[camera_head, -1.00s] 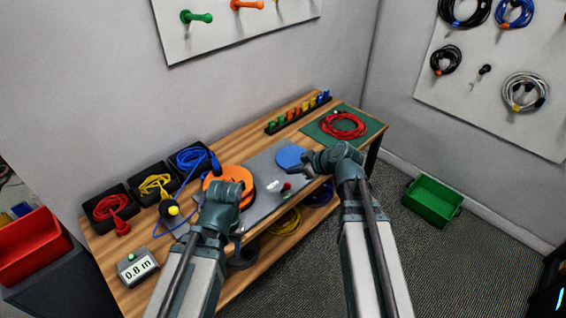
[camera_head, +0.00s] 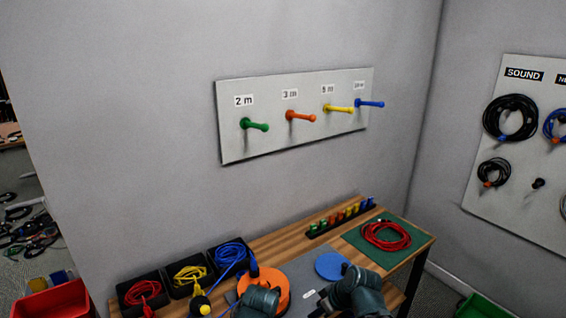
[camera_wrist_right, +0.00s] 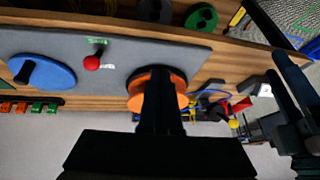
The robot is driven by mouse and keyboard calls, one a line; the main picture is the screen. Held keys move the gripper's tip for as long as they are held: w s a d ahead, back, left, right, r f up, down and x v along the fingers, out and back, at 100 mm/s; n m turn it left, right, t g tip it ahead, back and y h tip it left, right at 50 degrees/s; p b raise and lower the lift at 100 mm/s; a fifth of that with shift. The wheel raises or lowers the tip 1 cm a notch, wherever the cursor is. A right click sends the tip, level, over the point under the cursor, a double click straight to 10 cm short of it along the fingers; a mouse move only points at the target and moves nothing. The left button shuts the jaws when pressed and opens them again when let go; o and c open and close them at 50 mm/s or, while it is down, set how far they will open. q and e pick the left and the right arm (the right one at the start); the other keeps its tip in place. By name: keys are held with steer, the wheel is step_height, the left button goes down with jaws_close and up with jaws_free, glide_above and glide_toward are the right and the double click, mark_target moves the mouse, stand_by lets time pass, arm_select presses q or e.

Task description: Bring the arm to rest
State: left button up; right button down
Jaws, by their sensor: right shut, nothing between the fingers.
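My right arm's wrist (camera_head: 355,292) shows at the bottom of the head view, over the front of the workbench (camera_head: 400,270). In the right wrist view my right gripper (camera_wrist_right: 161,75) is shut and empty. Its dark fingers overlap an orange disc (camera_wrist_right: 179,85) in the picture, with nothing held between them. My left arm's wrist (camera_head: 258,301) is at the bottom of the head view, in front of the orange disc (camera_head: 273,284). The left fingers are hidden, so their opening cannot be told.
A blue disc (camera_head: 331,265) lies on the grey mat (camera_head: 300,268). A red cable coil (camera_head: 386,236) lies on a green mat (camera_head: 415,238). Black bins with red, yellow and blue cables (camera_head: 231,253) stand at left. A pegboard (camera_head: 235,148) hangs above.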

steer(key=s+a+f+m+g+h, duration=0.1)
steer(key=s+a+m+g+h, duration=0.1)
steer(key=s, duration=0.4)
steer(key=s+a+f+m+g+h, duration=0.1)
steer(key=s+a+m+g+h, duration=0.1)
steer(key=s+h, duration=0.2)
steer(key=shift+s+f, duration=0.3)
steer(key=shift+s, duration=0.6)
arm_select(q)
steer(key=shift+c, duration=0.2)
arm_select(e)
steer(key=shift+a, duration=0.1)
